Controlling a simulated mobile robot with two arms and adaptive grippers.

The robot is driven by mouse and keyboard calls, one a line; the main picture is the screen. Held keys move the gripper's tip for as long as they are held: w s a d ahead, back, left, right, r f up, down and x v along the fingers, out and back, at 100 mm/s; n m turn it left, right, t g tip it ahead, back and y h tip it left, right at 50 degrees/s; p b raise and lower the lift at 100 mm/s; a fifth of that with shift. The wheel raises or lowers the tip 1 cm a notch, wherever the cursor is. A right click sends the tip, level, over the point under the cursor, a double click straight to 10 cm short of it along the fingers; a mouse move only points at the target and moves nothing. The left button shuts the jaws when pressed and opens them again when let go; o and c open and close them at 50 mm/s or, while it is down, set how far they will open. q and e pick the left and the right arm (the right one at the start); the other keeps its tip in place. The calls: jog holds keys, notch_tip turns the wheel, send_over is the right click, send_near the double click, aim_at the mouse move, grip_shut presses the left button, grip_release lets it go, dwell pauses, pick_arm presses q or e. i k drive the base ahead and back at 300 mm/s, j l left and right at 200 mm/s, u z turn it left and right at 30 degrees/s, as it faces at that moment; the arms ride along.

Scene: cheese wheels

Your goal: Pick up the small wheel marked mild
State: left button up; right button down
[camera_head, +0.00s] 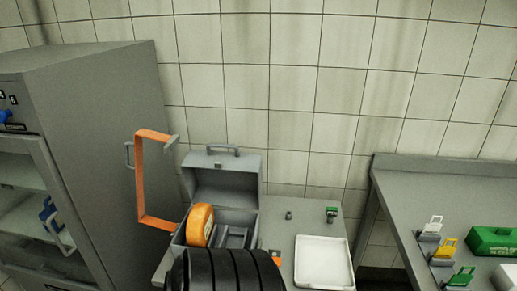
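A thick orange wheel (199,225) stands on edge at the left side of an open grey box (238,218), whose lid is raised at the back. I cannot make out any marking on the wheel, so I cannot tell whether it is the one marked mild. No other wheel is clearly visible. The lower front of the box is hidden by a black ribbed shape (222,270) at the bottom edge. Neither of my grippers can be made out in this view.
An orange bracket-shaped frame (141,180) is left of the box. A white tray (323,262) lies to the right on the grey table. A grey cabinet (105,130) stands left. On the right counter are small coloured tags (446,248) and a green box (492,240).

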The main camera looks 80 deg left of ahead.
aim_at(199, 225)
jog(key=u, duration=2.95)
